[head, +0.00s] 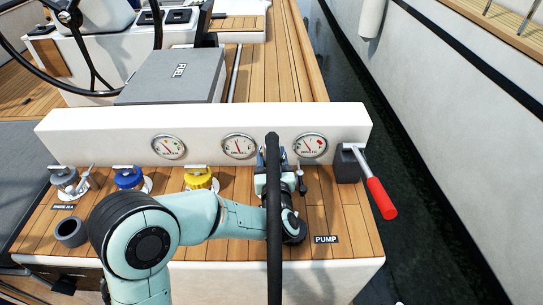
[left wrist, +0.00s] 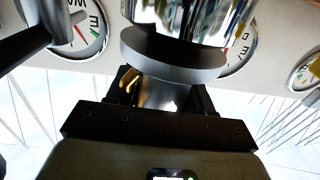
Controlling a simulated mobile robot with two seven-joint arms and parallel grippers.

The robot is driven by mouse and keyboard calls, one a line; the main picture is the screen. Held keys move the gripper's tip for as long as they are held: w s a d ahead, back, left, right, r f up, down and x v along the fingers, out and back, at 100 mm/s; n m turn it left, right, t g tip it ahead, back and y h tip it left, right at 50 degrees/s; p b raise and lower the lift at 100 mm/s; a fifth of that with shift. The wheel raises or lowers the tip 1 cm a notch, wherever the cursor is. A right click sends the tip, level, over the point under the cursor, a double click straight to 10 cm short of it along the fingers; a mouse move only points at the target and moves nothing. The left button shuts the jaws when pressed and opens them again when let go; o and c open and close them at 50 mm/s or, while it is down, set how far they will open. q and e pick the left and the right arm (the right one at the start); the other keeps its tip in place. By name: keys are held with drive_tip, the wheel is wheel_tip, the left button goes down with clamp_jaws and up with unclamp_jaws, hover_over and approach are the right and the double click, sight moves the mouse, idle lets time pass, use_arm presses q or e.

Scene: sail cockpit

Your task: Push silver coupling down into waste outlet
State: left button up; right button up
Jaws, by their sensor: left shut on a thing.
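The silver coupling (left wrist: 190,18) shows in the left wrist view as a shiny cylinder with a dark grey ring (left wrist: 170,58) at its end. My left gripper (left wrist: 165,92) is shut at this coupling; the exact contact is partly hidden. In the head view my left gripper (head: 288,205) is at the right part of the wooden deck, in front of the right-hand gauges. A black hose (head: 272,245) runs down across the gripper and covers the coupling there. The waste outlet is hidden behind the arm and hose, so I cannot tell how coupling and outlet meet. My right gripper is out of view.
Blue (head: 128,179), yellow (head: 200,180) and grey (head: 65,180) capped fittings stand left on the deck. An open dark cup (head: 70,232) is front left. A red-handled lever (head: 381,198) juts out right of the gripper. A white gauge panel (head: 90,128) stands behind.

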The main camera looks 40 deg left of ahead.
use_arm(q)
drive_tip(key=shift+r+p, duration=0.1)
drive_tip(key=shift+p, duration=0.25)
idle(0.8)
drive_tip(key=shift+f, duration=0.2)
idle(0.3)
drive_tip(key=shift+r, duration=0.15)
drive_tip(key=shift+r+p, duration=0.6)
drive_tip(key=shift+r, duration=0.05)
idle(0.8)
drive_tip(key=shift+f+b, duration=0.35)
drive_tip(key=shift+f, duration=0.45)
idle(0.4)
drive_tip(key=shift+r, duration=0.1)
drive_tip(key=shift+r+p, duration=0.7)
idle(0.8)
